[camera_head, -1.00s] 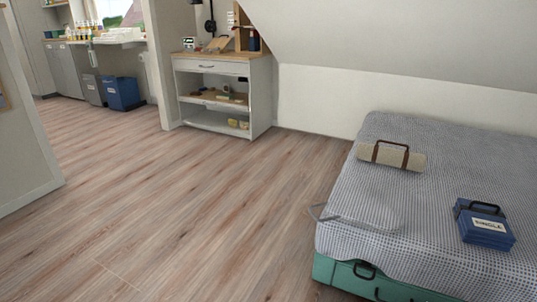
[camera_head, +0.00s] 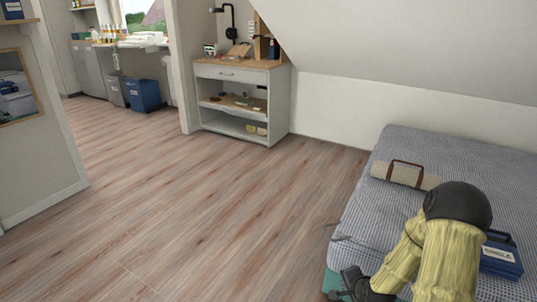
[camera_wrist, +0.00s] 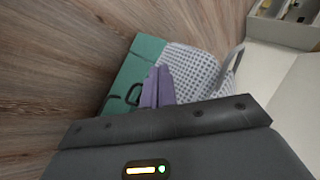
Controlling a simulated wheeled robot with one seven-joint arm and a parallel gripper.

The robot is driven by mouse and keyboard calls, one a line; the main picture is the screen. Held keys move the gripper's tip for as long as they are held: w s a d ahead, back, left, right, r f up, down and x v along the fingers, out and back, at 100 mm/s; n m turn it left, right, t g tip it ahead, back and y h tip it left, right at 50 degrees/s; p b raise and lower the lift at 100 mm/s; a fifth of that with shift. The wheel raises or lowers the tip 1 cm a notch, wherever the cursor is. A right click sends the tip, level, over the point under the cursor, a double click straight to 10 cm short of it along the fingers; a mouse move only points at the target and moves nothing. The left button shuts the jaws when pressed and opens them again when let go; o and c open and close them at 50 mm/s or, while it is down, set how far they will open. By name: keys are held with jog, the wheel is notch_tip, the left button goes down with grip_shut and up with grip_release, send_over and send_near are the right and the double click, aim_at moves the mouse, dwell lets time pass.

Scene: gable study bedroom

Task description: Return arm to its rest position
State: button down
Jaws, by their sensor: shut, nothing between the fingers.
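My gripper (camera_wrist: 157,75) shows in the wrist view with its two purple-grey fingers shut together and nothing between them. Behind the fingers are the bed's checked cover (camera_wrist: 190,62) and its green base (camera_wrist: 145,50). In the head view my arm is folded at the lower right, in front of the bed (camera_head: 400,150). Its dark end (camera_head: 362,286) is near the bed's front left corner. I cannot tell from these views whether it touches the bed.
A white shelf unit (camera_head: 240,72) and a blue bin (camera_head: 143,95) stand further back. The wooden floor (camera_head: 210,210) between is clear.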

jog(key=s+a+r+n+g+p, duration=0.25)
jog(key=s+r+n, duration=0.3)
jog(key=r, duration=0.35)
jog(key=s+a+r+n+g+h+p, duration=0.1)
jog(key=s+a+r+n+p, duration=0.25)
jog(key=s+r, duration=0.5)
jog(key=s+a+r+n+g+p, duration=0.25)
jog(key=s+r+n, duration=0.25)
jog(key=r, duration=0.6)
notch_tip(320, 180, up, 37)
jog(key=p, duration=3.7)
jog(key=shift+w+a+m, duration=0.2)
jog(key=shift+w+m, duration=0.05)
jog(key=shift+m, duration=0.05)
